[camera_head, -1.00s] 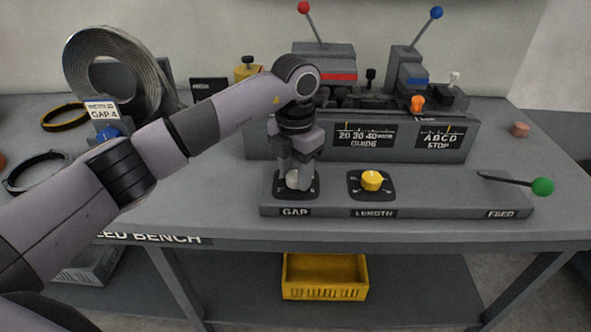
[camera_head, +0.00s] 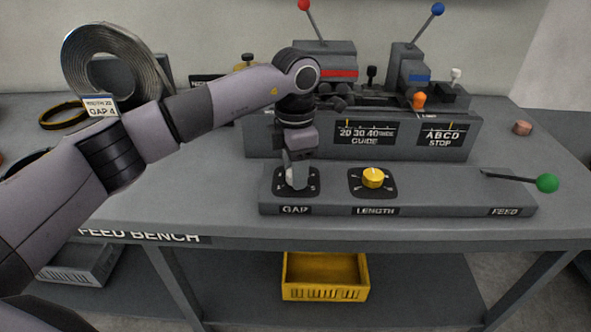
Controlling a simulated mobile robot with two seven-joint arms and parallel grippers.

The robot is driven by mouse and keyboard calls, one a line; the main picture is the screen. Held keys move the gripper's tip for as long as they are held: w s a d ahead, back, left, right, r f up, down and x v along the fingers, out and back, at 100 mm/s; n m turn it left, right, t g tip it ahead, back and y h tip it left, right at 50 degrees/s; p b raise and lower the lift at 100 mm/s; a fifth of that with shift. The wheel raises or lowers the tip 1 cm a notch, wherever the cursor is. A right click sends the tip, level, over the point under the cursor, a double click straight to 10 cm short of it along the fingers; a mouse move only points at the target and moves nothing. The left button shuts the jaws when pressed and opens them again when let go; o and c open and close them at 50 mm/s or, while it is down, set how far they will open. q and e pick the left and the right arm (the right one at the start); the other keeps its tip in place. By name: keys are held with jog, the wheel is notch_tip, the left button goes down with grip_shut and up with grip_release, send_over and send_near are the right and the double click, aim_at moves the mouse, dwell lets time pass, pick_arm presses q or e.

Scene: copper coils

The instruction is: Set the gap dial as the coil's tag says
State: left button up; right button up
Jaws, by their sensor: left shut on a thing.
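The gap dial (camera_head: 297,177) is a pale knob on a dark square plate above the GAP label (camera_head: 295,210), at the left of the grey front panel. My left gripper (camera_head: 296,180) points down over it and is shut on the knob. The fingers hide much of the knob, so I cannot tell its setting. The coil (camera_head: 82,62) is a grey metal ring standing at the back left. Its tag (camera_head: 100,106) reads GAP 4, with a smaller line above too blurred to read. My right gripper is not in view.
The yellow length dial (camera_head: 373,177) sits just right of the gap dial. A feed lever with a green knob (camera_head: 547,183) sticks out at the right. Behind stands the grey guide and stop block (camera_head: 400,150). A yellow crate (camera_head: 325,292) is under the bench.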

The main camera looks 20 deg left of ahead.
pick_arm(q)
jog(key=m, duration=0.2)
jog(key=shift+m, duration=0.4)
jog(key=m+b, duration=0.1)
jog(key=m, duration=0.1)
jog(key=shift+m, duration=0.6)
jog(key=o, duration=1.1)
jog(key=shift+c, duration=0.2)
jog(key=shift+r, duration=0.1)
notch_tip(320, 180, up, 7)
jog(key=shift+r, duration=0.1)
